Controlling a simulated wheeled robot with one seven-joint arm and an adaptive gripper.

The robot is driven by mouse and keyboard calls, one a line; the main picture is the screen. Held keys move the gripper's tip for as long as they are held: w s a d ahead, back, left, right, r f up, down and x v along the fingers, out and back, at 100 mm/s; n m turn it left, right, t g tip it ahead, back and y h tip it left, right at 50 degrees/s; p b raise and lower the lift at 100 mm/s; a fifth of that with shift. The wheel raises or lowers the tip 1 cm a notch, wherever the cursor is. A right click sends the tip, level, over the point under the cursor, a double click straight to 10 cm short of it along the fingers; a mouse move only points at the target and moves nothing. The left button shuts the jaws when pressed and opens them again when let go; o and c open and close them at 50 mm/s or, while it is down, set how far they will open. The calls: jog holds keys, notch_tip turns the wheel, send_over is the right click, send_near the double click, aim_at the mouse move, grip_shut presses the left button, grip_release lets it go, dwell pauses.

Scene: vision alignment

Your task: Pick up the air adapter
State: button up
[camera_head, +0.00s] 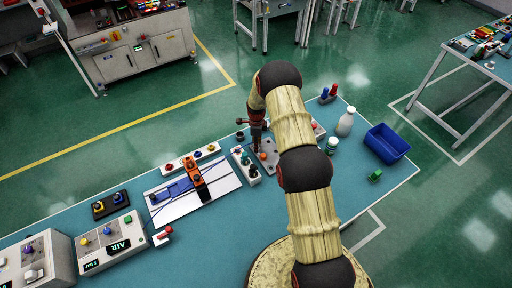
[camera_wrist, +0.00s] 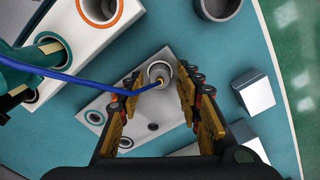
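In the wrist view, a grey round fitting (camera_wrist: 158,71), which looks like the air adapter, stands at a light grey plate with holes (camera_wrist: 150,105). A blue tube (camera_wrist: 95,86) runs from the left and its tip ends over the fitting. My gripper (camera_wrist: 160,82) is open, with a finger on each side of the fitting. The right finger is close to it; I cannot tell whether they touch. In the head view, my gripper (camera_head: 257,128) points down above the plate (camera_head: 270,166); the adapter cannot be made out there.
A pale block with teal fittings (camera_head: 245,165) stands just left of the plate. A dark cup (camera_wrist: 218,6) and a metal cube (camera_wrist: 254,92) are near. A white bottle (camera_head: 345,122) and blue bin (camera_head: 386,143) stand to the right on the teal table (camera_head: 225,225).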

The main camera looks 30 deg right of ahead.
grip_shut()
jog(key=shift+r, duration=0.1)
dwell(0.4)
